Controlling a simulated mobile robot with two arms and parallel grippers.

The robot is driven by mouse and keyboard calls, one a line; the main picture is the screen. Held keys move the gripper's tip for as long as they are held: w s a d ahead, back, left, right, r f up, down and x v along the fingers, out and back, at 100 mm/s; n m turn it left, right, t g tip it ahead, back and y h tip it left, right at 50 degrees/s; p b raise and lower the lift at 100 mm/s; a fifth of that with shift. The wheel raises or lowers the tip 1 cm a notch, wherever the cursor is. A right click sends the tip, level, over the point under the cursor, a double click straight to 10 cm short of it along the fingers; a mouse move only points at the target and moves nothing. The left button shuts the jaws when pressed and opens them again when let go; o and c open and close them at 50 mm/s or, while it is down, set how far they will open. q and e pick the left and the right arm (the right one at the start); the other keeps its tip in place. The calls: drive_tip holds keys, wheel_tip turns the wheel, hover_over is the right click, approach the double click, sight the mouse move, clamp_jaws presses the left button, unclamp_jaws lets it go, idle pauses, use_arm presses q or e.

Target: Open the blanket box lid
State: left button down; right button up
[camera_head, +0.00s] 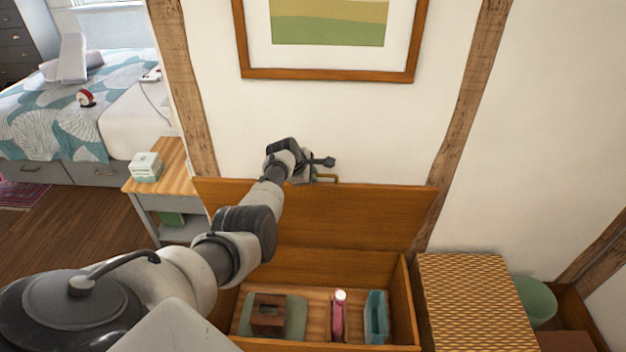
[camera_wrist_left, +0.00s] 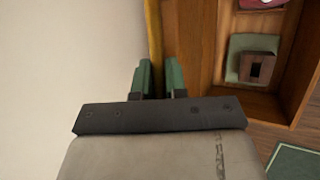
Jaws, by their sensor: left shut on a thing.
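The blanket box (camera_head: 401,296) is open, with its wooden lid (camera_head: 365,215) standing up at the back close to the white wall. My right gripper is in neither view.
Inside the box are a brown block with a square hole (camera_head: 268,314), a green folded thing (camera_head: 295,318), a pink bottle (camera_head: 339,316) and a teal container (camera_head: 376,316). A bedside table (camera_head: 150,188) stands left, a woven-topped hamper (camera_head: 470,290) right. A picture frame (camera_head: 330,75) hangs above.

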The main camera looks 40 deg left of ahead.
use_arm(q)
drive_tip(key=shift+w+a, duration=0.15)
drive_tip(key=c, duration=1.2)
unclamp_jaws()
drive_tip(key=shift+r, duration=0.15)
drive_tip(key=shift+s+r+p, duration=0.3)
drive_tip(key=shift+r+p, duration=0.15)
drive_tip(key=shift+p+v, duration=0.5)
drive_tip(key=shift+v, duration=4.2)
